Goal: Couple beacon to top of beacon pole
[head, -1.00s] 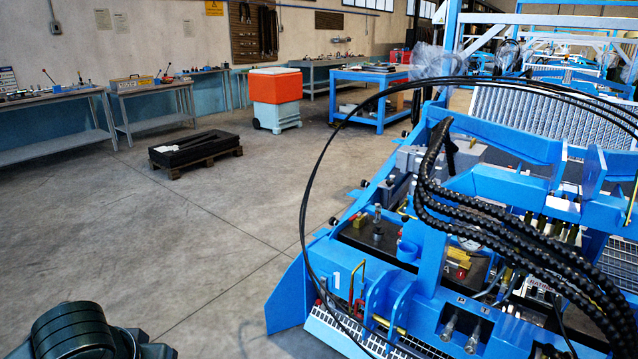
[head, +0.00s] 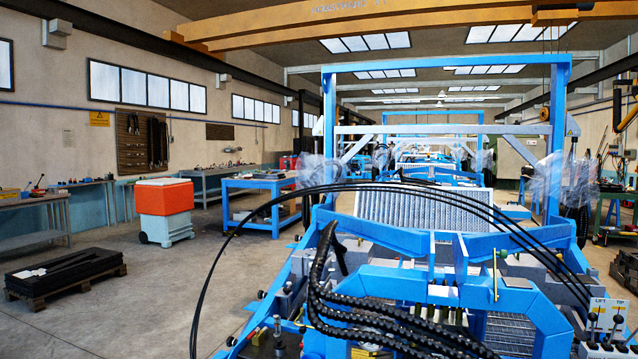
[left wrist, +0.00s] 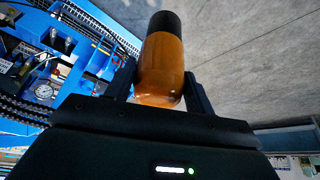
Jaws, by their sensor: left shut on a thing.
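The beacon (left wrist: 162,52) is an amber cylinder with a black end, seen in the left wrist view. My left gripper (left wrist: 160,76) is shut on it, one finger on each side, and the black end points away from the gripper. The beacon and left gripper are out of the head view. I cannot make out which part is the beacon pole; a large blue machine with an upright blue frame (head: 329,110) fills the middle and right of the head view. My right gripper is in neither view.
Black hoses (head: 318,290) and thin cables arch over the machine's front. A control panel with levers (head: 606,318) is at lower right. An orange-topped bin (head: 163,197), a pallet with black parts (head: 66,275) and benches stand left. Open floor (head: 150,310) lies between.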

